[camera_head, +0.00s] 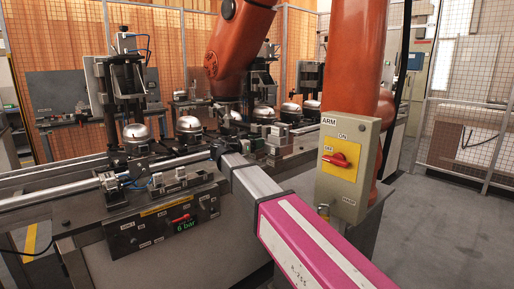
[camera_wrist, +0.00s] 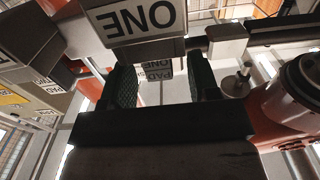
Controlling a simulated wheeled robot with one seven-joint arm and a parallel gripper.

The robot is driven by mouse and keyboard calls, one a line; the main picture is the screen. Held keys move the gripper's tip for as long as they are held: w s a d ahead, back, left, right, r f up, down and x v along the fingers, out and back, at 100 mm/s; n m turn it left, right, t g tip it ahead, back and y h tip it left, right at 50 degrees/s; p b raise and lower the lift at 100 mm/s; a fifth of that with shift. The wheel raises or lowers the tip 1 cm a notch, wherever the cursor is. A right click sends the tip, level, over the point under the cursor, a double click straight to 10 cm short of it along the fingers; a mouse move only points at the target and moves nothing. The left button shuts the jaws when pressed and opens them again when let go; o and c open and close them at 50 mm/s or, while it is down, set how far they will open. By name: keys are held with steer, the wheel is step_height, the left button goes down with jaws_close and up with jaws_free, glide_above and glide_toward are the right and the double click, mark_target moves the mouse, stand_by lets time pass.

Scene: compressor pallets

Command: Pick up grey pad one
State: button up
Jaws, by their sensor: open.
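In the wrist view, my gripper (camera_wrist: 163,85) is open, with two dark green ribbed fingers apart. A small grey piece labelled PAD ONE (camera_wrist: 155,70) shows in the gap between the fingers, beyond their tips or between them; I cannot tell which. I see no finger closed on it. A larger dark block with a white ONE label (camera_wrist: 137,22) is at the top of the wrist view, close to the fingers. In the head view, my pink and silver arm reaches to the bench, and its dark end (camera_head: 218,150) is too small to show the fingers or pad one clearly.
Silver domed compressors (camera_head: 137,138) stand along the line under dark upright fixtures (camera_head: 125,80). An orange robot arm (camera_head: 240,45) hangs over the bench. A switch box marked ARM (camera_head: 346,165) stands at right. A control panel (camera_head: 165,222) fronts the bench. Floor at right is clear.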

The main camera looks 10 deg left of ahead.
steer(key=shift+w+d, duration=0.4)
steer(key=shift+w, duration=0.1)
steer(key=shift+c, duration=0.3)
steer(key=c, duration=0.9)
steer(key=shift+c, duration=0.2)
